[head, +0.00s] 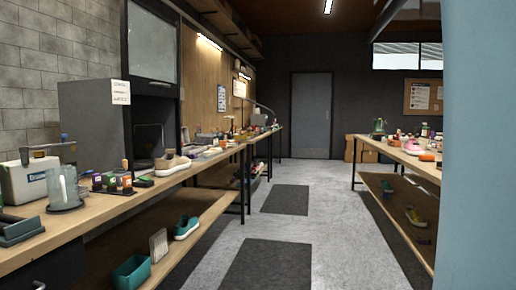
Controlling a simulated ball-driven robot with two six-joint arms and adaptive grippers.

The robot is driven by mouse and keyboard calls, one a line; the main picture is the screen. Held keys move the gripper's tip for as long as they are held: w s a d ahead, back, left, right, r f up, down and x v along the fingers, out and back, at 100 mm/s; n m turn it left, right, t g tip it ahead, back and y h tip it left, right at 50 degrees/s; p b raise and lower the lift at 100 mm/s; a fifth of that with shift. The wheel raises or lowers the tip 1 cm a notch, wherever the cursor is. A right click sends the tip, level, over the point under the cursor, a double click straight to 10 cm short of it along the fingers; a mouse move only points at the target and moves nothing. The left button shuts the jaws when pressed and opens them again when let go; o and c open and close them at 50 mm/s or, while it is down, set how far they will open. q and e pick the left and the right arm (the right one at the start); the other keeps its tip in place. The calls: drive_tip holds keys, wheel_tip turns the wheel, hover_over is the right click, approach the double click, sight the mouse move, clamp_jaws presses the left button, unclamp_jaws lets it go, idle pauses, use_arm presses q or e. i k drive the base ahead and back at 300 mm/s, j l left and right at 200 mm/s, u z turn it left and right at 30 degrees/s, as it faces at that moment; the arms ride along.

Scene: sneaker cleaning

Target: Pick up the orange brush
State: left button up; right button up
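I cannot make out an orange brush for certain. A small orange item (427,157) lies near the front edge of the right-hand table, too small to tell what it is. Small bottles with orange parts (126,180) stand on the left workbench, and they do not look like a brush. Neither of my grippers is in view.
The left workbench (95,218) holds a clear jug (63,188), a beige sneaker (172,164) and a grey cabinet (92,118). A teal bin (131,272) sits below. The right-hand table (376,146) is cluttered. A pale blue surface (480,150) blocks the right side. The middle aisle is clear.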

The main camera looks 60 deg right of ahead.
sight(221, 144)
drive_tip(key=z, duration=1.65)
